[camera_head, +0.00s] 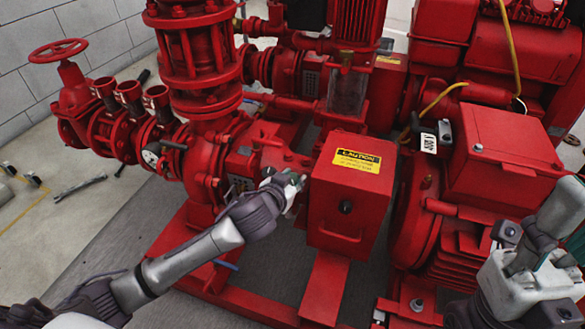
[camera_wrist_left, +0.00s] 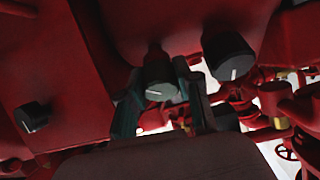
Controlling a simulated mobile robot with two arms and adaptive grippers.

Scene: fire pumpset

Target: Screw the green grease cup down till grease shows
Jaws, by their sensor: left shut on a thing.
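My left gripper (camera_head: 287,181) reaches in from the left to the red pump housing, just left of the red box with the caution label. In the left wrist view, its two dark fingers (camera_wrist_left: 161,98) stand on either side of a dark green round cap with a white mark, the grease cup (camera_wrist_left: 158,80), and are shut on it. In the head view the gripper hides this cup. A second dark round cap (camera_wrist_left: 229,58) with a white mark sits to its right, outside the fingers. No grease can be made out.
The red box (camera_head: 347,205) stands close to the right of my left gripper. Red pipes, flanges and a handwheel (camera_head: 58,50) fill the left and back. A black knob (camera_wrist_left: 33,116) is at the left in the wrist view.

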